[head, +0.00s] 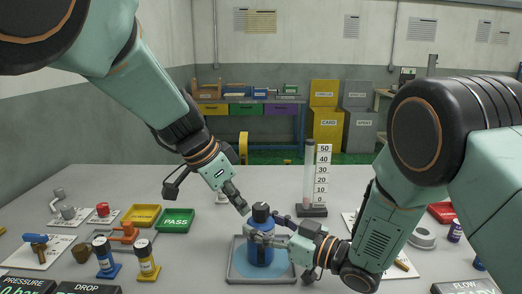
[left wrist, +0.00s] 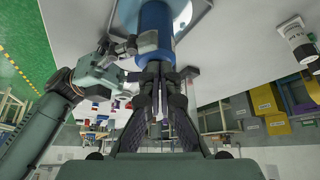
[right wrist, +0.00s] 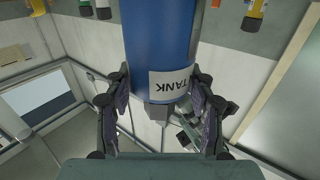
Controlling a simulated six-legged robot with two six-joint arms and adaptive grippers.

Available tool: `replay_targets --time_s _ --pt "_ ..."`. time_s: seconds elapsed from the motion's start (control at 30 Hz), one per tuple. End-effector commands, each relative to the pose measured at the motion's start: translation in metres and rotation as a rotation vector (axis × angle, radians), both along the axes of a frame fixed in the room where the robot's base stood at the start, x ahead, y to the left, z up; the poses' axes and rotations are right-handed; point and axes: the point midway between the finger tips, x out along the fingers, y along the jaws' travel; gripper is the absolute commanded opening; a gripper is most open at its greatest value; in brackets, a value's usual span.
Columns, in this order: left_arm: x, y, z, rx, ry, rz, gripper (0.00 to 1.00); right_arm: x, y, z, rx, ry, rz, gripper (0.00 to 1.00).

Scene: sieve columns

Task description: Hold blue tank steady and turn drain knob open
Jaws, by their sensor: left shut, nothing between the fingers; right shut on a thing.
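The blue tank (head: 262,255) stands upright on a light-blue pad in a grey tray (head: 236,277) at the front middle. It has a dark cap (head: 261,211). My right gripper (head: 262,238) is shut around the tank from the right. In the right wrist view the tank (right wrist: 158,40), with a white "TANK" label, sits between both fingers. My left gripper (head: 243,209) points down at the tank's upper left, shut and empty. In the left wrist view its fingertips (left wrist: 158,72) are close to the tank (left wrist: 156,22); contact is unclear. I cannot clearly make out the drain knob.
A measuring tube with a number scale (head: 322,175) stands behind the tank. A green PASS bin (head: 175,220) and yellow bin (head: 142,215) lie to the left. Two small bottles (head: 104,257) (head: 146,259) stand at front left. Table space behind the tank is mostly clear.

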Motion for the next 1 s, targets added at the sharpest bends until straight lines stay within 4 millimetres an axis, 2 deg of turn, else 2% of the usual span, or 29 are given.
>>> replay_targets --time_s 1.0 --pt "0.0017 -0.0059 -0.0009 0.000 0.001 0.000 0.00 -0.0002 0.0001 -0.0002 -0.001 0.001 0.000 0.05"
